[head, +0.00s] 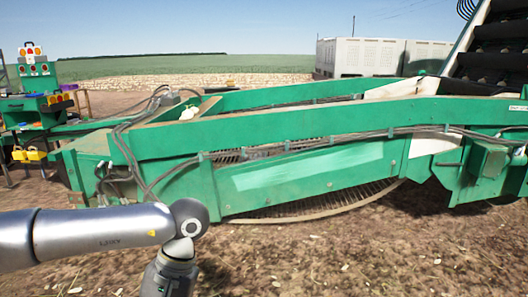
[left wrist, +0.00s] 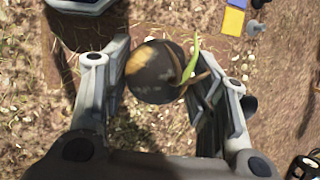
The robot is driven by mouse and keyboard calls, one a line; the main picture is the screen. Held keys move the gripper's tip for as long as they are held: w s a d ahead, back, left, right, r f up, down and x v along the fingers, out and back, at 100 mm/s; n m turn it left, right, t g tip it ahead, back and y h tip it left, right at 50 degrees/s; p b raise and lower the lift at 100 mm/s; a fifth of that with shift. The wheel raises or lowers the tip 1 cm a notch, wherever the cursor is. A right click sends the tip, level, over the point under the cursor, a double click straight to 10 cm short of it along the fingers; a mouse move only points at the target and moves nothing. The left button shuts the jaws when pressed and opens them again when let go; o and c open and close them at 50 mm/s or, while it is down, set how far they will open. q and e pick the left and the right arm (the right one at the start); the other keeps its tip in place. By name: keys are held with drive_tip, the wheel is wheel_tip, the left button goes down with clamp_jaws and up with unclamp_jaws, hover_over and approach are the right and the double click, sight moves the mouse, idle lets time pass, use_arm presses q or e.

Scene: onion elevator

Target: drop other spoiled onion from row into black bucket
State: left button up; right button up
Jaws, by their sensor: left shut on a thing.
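In the left wrist view, a dark, blackened round onion (left wrist: 152,74) with a green sprout on its right side sits between the fingers of my left gripper (left wrist: 163,66). The gripper is shut on it and holds it above bare soil. In the head view my left arm comes in from the left, and its gripper is below the picture's edge. I cannot make out a black bucket for certain in either view. My right gripper is in neither view.
A long green conveyor machine (head: 300,130) with hanging cables crosses the head view. A green stand (head: 40,85) with coloured items is at far left. In the wrist view, a dark object (left wrist: 85,5) is cut off at the top, and a yellow block (left wrist: 234,21) lies upper right.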

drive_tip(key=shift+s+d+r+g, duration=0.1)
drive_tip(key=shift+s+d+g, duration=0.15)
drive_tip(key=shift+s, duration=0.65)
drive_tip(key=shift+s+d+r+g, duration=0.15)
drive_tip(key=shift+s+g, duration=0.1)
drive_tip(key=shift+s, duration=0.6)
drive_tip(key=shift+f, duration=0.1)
